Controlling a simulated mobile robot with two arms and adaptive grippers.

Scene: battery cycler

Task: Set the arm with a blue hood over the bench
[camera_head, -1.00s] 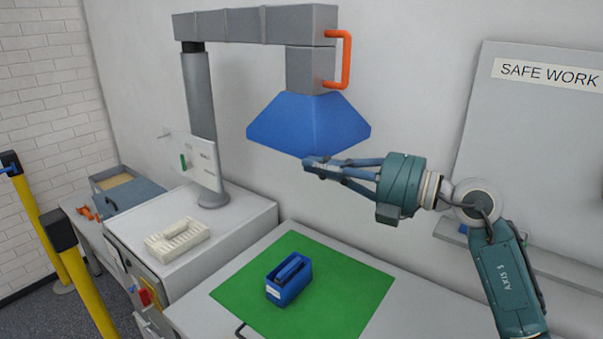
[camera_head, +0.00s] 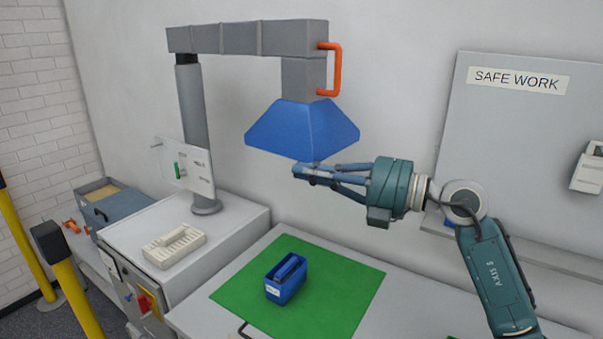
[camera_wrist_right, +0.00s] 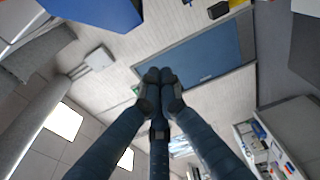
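The blue hood (camera_head: 300,130) hangs from a grey jointed arm (camera_head: 240,38) on a grey post (camera_head: 192,125). An orange handle (camera_head: 334,68) is on the arm's end, above the hood. The hood is over the back part of the bench (camera_head: 225,320) with the green mat. My right gripper (camera_head: 298,172) is just below the hood's lower edge, pointing left; I cannot tell if it touches. In the right wrist view its fingertips (camera_wrist_right: 160,76) are together with nothing seen between them. My left gripper is out of view.
A blue box (camera_head: 287,280) stands on the green mat (camera_head: 345,285). At left are a cabinet with a pale tray (camera_head: 174,247) and yellow posts (camera_head: 80,295). A "SAFE WORK" board (camera_head: 515,130) hangs on the wall behind my right arm.

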